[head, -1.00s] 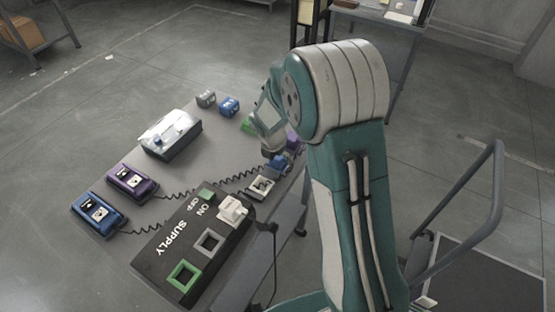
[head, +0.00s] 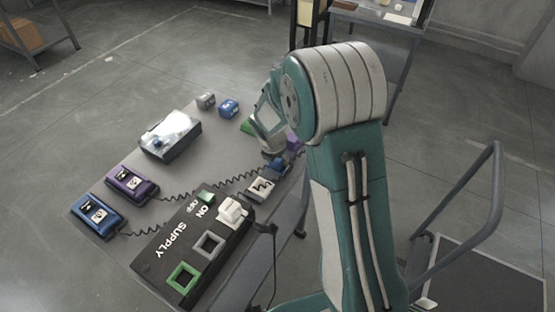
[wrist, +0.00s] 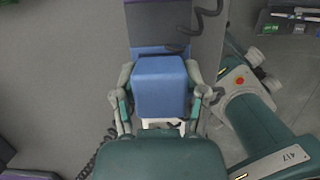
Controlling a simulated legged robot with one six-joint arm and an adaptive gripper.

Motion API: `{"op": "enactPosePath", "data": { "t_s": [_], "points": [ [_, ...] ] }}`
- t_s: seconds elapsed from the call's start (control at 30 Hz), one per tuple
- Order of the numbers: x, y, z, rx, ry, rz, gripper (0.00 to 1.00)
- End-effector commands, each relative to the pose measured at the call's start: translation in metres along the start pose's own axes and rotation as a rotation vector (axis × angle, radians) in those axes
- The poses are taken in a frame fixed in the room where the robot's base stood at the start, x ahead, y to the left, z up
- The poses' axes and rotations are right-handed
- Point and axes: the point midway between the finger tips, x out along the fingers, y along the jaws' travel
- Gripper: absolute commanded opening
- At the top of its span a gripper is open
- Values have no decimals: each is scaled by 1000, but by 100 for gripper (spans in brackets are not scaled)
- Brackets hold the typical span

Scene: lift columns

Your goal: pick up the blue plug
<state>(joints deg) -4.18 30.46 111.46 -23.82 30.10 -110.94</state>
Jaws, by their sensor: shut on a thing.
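The blue plug (wrist: 158,88) is a block between the two fingers of my gripper (wrist: 160,104) in the wrist view. The fingers press on its left and right sides, so my gripper is shut on it. In the head view, part of the blue plug (head: 276,166) shows below my gripper (head: 272,153), at the right edge of the table, and my wrist hides the rest. A white-framed piece lies just below the plug in the wrist view. I cannot tell whether the plug is clear of what is under it.
The black SUPPLY box (head: 160,250) has green and grey sockets and a white plug (head: 231,210). Coiled cords run to a purple unit (head: 131,184) and a blue unit (head: 98,214). Another blue block (head: 229,108) stands at the back.

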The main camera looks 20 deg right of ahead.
Motion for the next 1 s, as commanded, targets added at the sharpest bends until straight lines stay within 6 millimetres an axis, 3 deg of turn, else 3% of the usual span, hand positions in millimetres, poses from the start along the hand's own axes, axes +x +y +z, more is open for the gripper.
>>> {"op": "enactPosePath", "data": {
  "t_s": [0.2, 0.67, 1.0],
  "points": [
    [-30, 0, 8, 1, -5, 5, 14],
    [-95, -35, -11, 0, -4, 5, 14],
    [-125, -71, -40, 0, -3, 5, 14]
  ]
}}
